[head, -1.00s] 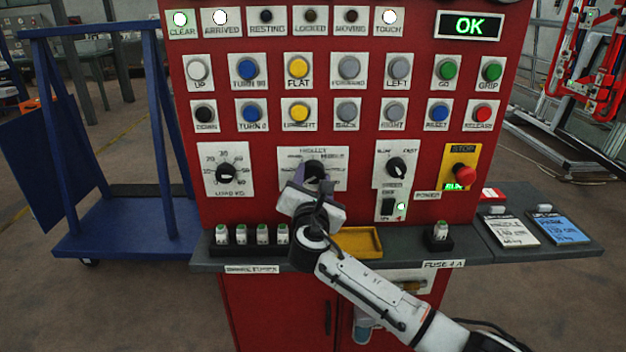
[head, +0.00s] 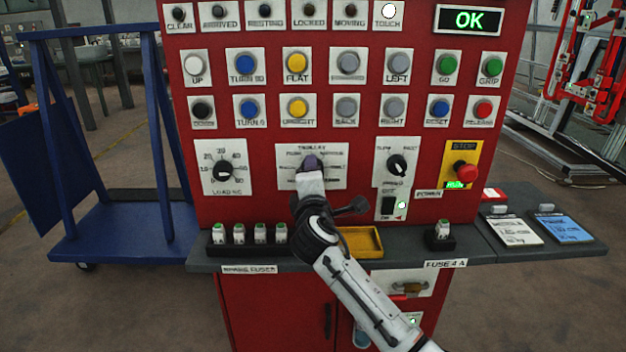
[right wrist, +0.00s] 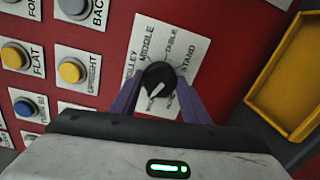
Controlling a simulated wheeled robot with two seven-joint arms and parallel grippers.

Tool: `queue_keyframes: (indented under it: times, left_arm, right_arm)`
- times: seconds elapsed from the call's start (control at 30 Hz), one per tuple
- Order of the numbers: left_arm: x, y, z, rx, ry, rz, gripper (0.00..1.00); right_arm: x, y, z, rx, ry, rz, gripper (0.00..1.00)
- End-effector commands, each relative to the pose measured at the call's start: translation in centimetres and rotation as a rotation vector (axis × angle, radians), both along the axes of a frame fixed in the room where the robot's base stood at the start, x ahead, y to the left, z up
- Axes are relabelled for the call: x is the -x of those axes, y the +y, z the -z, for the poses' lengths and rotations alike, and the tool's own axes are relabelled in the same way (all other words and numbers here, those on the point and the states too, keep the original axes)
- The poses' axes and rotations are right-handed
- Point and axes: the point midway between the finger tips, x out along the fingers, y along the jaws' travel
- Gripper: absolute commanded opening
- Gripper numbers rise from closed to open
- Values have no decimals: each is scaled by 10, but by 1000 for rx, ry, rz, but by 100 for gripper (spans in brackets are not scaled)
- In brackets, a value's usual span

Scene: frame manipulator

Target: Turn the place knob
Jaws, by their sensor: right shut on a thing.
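The place knob (right wrist: 158,74) is a round black knob on a white label plate (right wrist: 178,48) with place words such as MIDDLE, TABLE and STAND around it. Its white pointer mark shows on its lower part in the right wrist view. My right gripper (right wrist: 158,88) is shut on the knob, with a purple finger on each side of it. In the head view my right gripper (head: 311,166) covers most of the knob on the white plate (head: 290,179). My left gripper is not in view.
The red panel (head: 360,215) holds several push buttons, a load dial (head: 223,170), a speed knob (head: 397,165) and a red stop button (head: 466,172). A yellow tray (head: 362,242) and fuses stand on the grey ledge below. The display (head: 469,20) reads OK.

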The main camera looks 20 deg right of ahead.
Motion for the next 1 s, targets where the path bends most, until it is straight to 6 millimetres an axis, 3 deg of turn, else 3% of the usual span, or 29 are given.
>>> queue_keyframes:
  times: [0.5, 1.0]
  left_arm:
    - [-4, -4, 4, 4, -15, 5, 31]
    - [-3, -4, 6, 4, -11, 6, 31]
  right_arm:
    - [0, 1, 3, -317, -88, -1, 19]
    - [0, 0, 3, -368, -102, -2, 19]
